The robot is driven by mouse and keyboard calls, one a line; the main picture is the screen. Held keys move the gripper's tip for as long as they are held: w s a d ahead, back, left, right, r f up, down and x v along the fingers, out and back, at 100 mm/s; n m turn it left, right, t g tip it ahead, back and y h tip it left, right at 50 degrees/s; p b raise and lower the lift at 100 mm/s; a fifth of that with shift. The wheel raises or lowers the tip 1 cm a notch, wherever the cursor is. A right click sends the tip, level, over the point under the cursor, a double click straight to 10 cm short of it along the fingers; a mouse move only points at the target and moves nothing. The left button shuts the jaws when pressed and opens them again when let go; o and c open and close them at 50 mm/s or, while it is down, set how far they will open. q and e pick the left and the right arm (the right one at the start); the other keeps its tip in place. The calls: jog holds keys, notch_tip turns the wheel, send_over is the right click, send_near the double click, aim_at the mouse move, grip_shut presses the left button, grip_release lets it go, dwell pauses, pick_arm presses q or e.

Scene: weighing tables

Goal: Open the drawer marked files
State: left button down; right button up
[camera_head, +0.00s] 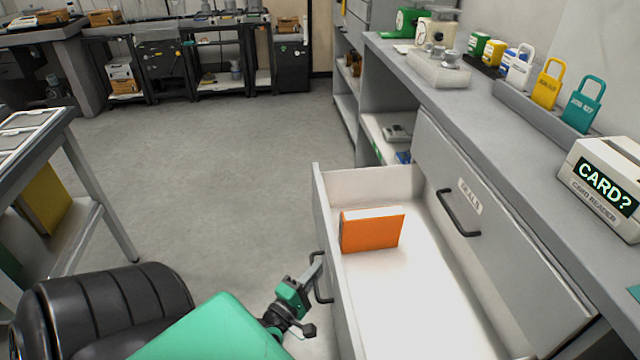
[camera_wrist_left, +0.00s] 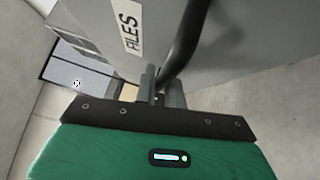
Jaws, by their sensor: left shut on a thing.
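The files drawer (camera_head: 335,265) is pulled out from the counter, with its white inside showing. Its front carries a "FILES" label (camera_wrist_left: 132,28) in the left wrist view. An orange box or book (camera_head: 372,229) stands inside it near the far end. The dark bar handle (camera_head: 320,282) is on the drawer's front; it also shows in the left wrist view (camera_wrist_left: 185,45). My left gripper (camera_head: 312,275) is shut on this handle, its fingertips around the bar in the left wrist view (camera_wrist_left: 160,90). My right gripper is in neither view.
A closed drawer marked "SEALS" (camera_head: 500,220) is above the open one. A card reader (camera_head: 605,185) and coloured padlocks (camera_head: 547,85) stand on the counter. A table (camera_head: 90,190) is at the left. The floor between is clear.

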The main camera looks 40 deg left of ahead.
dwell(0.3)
pick_arm(q)
jog(key=c, duration=1.5)
grip_release()
jog(key=s, duration=0.4)
jog(key=s+d+f, duration=0.1)
jog(key=s, duration=0.4)
jog(key=s+f, duration=0.1)
jog(key=s, duration=0.3)
jog(key=shift+s+d, duration=0.3)
jog(key=shift+d, duration=0.1)
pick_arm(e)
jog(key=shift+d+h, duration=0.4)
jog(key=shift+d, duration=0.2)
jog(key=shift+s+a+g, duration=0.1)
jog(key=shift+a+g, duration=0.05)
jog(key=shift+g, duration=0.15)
